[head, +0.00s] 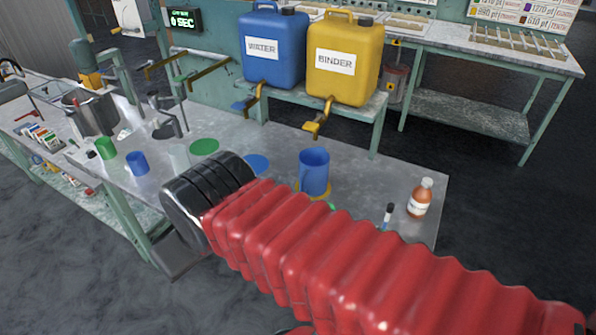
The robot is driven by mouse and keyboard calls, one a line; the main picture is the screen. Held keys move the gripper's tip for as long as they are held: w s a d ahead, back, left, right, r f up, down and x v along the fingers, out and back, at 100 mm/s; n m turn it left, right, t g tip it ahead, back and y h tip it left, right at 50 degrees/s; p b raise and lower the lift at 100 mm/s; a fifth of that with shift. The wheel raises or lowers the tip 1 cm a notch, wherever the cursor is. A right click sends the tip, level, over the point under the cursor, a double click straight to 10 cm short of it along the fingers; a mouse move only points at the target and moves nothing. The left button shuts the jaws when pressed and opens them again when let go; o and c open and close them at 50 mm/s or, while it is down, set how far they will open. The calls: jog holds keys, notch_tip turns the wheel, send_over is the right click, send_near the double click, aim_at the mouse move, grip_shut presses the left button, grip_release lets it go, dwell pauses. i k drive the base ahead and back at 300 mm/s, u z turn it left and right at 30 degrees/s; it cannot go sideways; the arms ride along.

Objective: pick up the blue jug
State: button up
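The blue jug (314,171) stands upright on the grey metal bench, right of the picture's middle in the head view. It sits on a yellowish round spot, partly visible around its base. My red-sleeved arm crosses in front of the bench and passes just below the jug in the picture, close to its base. The arm ends at the left in a black ribbed part. No gripper fingers show, so I cannot see whether my gripper is open or shut. Nothing is seen touching the jug.
A smaller blue cup (137,163) and a green cup (105,148) stand at the left. Blue water (271,48) and yellow binder (344,62) containers stand behind, with taps over the bench. Flat green (204,146) and blue (257,164) discs lie left of the jug.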

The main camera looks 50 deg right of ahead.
aim_at(314, 163)
jog(key=z, duration=0.05)
jog(key=i, duration=1.05)
